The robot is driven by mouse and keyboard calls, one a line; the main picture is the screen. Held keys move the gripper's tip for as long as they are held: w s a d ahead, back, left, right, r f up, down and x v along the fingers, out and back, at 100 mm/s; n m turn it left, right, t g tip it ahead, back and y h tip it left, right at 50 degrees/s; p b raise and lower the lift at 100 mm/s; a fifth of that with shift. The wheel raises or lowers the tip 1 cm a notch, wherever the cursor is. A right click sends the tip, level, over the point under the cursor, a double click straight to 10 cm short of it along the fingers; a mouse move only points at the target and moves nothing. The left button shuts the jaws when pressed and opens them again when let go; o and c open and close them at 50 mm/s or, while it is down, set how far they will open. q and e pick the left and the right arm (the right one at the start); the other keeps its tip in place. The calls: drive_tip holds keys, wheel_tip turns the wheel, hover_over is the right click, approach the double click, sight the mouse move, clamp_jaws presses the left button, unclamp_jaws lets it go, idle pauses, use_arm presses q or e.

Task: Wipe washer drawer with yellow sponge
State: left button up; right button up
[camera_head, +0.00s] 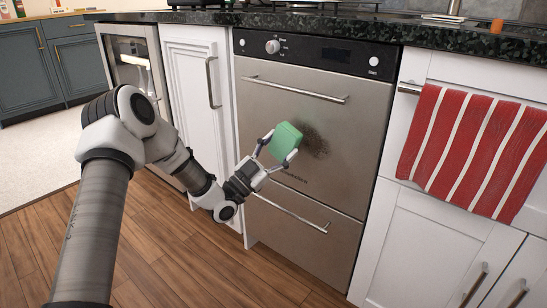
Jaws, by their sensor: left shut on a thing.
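A stainless steel washer drawer front (270,105) stands in the middle of the head view, with a bar handle near its top and a black control panel above. A dark smudge (318,143) marks the middle of this front. My left gripper (276,147) is shut on a green sponge (286,140); its colour looks green, not yellow. The sponge is just left of the smudge and overlaps its left edge in the picture. I cannot tell whether it touches the steel. My right gripper is not in view.
A lower drawer with its own handle (291,213) is below. A red-and-white striped towel (471,150) hangs on the right from a white cabinet. A dark stone countertop (300,22) runs above. Wooden floor (160,262) is clear in front.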

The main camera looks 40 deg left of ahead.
use_arm(q)
drive_tip(key=shift+w, duration=0.1)
drive_tip(key=shift+w+d+b, duration=0.1)
drive_tip(key=shift+w+b, duration=0.4)
drive_tip(key=shift+w, duration=0.45)
idle(0.5)
